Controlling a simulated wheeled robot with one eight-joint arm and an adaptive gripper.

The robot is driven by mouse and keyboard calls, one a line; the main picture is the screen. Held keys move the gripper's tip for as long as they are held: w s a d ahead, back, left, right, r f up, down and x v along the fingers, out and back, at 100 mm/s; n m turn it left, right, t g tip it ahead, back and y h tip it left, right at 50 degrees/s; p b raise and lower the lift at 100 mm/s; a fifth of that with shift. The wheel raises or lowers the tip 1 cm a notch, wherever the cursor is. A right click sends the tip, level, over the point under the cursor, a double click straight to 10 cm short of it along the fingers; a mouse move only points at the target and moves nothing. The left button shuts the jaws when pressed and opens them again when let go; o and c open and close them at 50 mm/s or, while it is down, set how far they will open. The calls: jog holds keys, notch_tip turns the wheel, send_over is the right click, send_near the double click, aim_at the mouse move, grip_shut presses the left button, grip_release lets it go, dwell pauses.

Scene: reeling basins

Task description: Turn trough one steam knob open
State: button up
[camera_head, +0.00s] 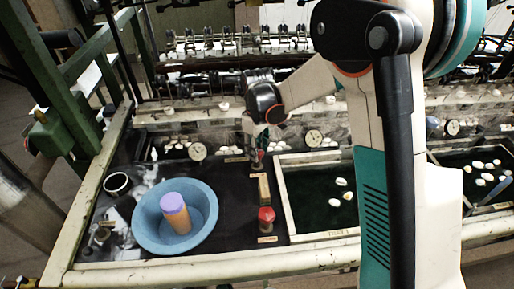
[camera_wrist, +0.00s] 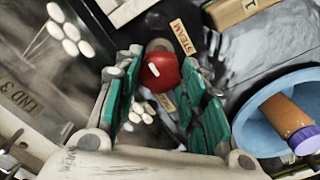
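The steam knob is a red knob (camera_wrist: 160,72) with a white mark, beside a tan label reading STEAM (camera_wrist: 183,37) in the wrist view. In the head view this red knob (camera_head: 258,156) stands at the back of the dark counter, partly hidden by my gripper. My gripper (camera_head: 254,138) hangs over it, pointing down. In the wrist view, the green-padded fingers of my gripper (camera_wrist: 152,85) are spread, one on each side of the knob. A gap shows at the left finger; contact on the right is unclear. Trough one (camera_head: 284,200) lies just right of the knobs, with white cocoons in dark water.
A blue basin (camera_head: 145,222) holds an orange cylinder with a purple top (camera_head: 176,213). Gauges (camera_head: 198,151) and machinery line the back.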

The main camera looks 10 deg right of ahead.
jog(key=o, duration=0.3)
notch_tip(320, 180, up, 12)
dwell(0.6)
dwell(0.3)
jog(key=s+d+r+m+t, duration=0.2)
jog(key=s+d+r, duration=0.2)
jog(key=s, duration=0.3)
jog(key=s+d+r+m+t, duration=0.1)
jog(key=s+d+r+m, duration=0.1)
jog(key=s+d+r, duration=0.3)
jog(key=s+d+f+m+t, duration=0.1)
jog(key=s+d+m+t, duration=0.1)
jog(key=s, duration=0.5)
jog(key=s+d+f+m+t, duration=0.2)
jog(key=s+m, duration=0.1)
jog(key=s, duration=0.4)
jog(key=shift+s, duration=0.15)
